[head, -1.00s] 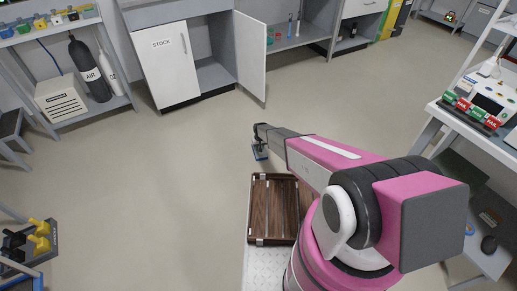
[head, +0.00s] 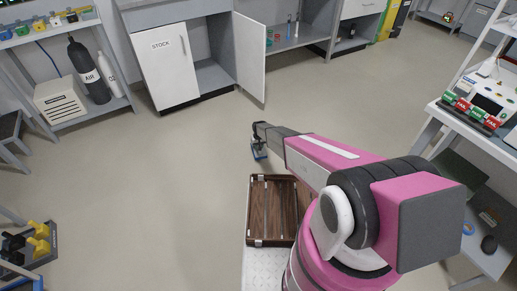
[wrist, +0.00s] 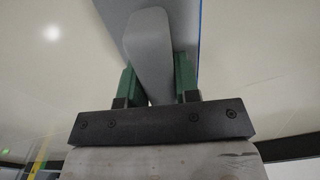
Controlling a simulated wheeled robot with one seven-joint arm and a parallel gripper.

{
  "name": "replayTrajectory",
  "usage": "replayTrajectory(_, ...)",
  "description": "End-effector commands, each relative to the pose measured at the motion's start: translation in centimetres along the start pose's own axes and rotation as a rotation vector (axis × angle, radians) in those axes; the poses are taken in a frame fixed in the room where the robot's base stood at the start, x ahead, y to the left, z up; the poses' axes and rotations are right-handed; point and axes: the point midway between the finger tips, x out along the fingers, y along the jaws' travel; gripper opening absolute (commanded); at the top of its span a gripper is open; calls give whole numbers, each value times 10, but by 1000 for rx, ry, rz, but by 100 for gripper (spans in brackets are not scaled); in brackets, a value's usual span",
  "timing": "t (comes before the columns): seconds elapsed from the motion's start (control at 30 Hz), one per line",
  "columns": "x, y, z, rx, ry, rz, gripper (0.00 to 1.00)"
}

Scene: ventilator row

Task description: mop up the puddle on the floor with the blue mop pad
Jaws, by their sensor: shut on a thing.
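In the wrist view, the green fingers of my gripper (wrist: 157,80) are shut on the mop pad's grey handle (wrist: 150,45). A strip of the pad's blue edge (wrist: 196,22) shows behind it. I cannot make out the puddle in either view; my arm hides part of the floor.
A brown slatted tray (head: 272,240) sits near my base. The stock cupboard (head: 170,65) stands open at the back, its door (head: 249,58) swung outward. A bench (head: 455,120) stands at right, a shelf with cylinders (head: 88,72) at left. The middle floor (head: 170,170) is clear.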

Motion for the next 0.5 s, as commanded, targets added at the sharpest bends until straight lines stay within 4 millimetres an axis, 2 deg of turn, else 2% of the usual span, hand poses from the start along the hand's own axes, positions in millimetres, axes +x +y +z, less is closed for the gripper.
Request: replayTrajectory(0.5,-26,4,6,2,-1,0,11)
